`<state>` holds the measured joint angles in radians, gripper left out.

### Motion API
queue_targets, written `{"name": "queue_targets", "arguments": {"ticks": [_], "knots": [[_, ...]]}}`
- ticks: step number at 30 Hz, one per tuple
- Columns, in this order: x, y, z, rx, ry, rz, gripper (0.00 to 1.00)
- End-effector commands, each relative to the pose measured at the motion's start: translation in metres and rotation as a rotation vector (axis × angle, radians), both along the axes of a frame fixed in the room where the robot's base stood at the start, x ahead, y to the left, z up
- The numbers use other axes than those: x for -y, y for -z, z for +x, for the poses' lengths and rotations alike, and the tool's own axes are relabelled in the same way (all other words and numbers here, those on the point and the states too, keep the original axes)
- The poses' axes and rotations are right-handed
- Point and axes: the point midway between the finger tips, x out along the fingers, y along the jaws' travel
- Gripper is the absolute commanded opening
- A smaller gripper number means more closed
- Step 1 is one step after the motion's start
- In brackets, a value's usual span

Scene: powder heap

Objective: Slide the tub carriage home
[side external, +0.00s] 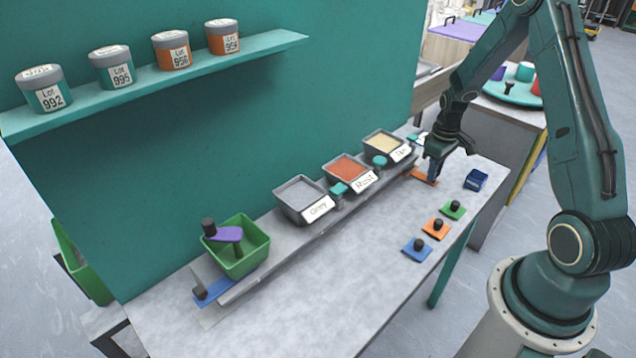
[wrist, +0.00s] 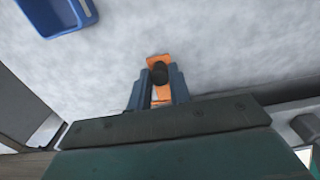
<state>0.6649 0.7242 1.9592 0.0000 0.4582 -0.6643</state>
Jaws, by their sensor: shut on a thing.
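A long grey rail (side external: 262,277) runs along the foot of the teal wall. On it stand three grey tubs, holding grey powder (side external: 300,192), rust-red powder (side external: 349,168) and pale yellow powder (side external: 384,142), with labels in front. A green tub (side external: 238,262) with a purple piece (side external: 223,235) stands at the rail's left end. My gripper (side external: 432,172) points down at the right end, by an orange plate (side external: 424,177). In the wrist view my gripper (wrist: 160,88) is shut on the black knob (wrist: 159,72) of the orange plate (wrist: 160,94). Which tubs the carriage bears, I cannot tell.
A blue plate with a black knob (side external: 201,292) lies at the rail's left end. Blue (side external: 417,250), orange (side external: 436,229) and green (side external: 452,210) knobbed plates and a blue box (side external: 476,180) lie right of the rail. Lot jars (side external: 44,90) stand on the shelf. The table's front is clear.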

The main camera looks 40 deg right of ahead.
Motion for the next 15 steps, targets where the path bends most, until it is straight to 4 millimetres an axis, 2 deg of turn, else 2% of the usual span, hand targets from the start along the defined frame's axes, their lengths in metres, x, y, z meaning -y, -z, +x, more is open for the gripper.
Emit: {"name": "queue_targets", "arguments": {"ticks": [15], "knots": [[0.030,0.000,0.001,0.003,0.001,-0.002,0.00]]}}
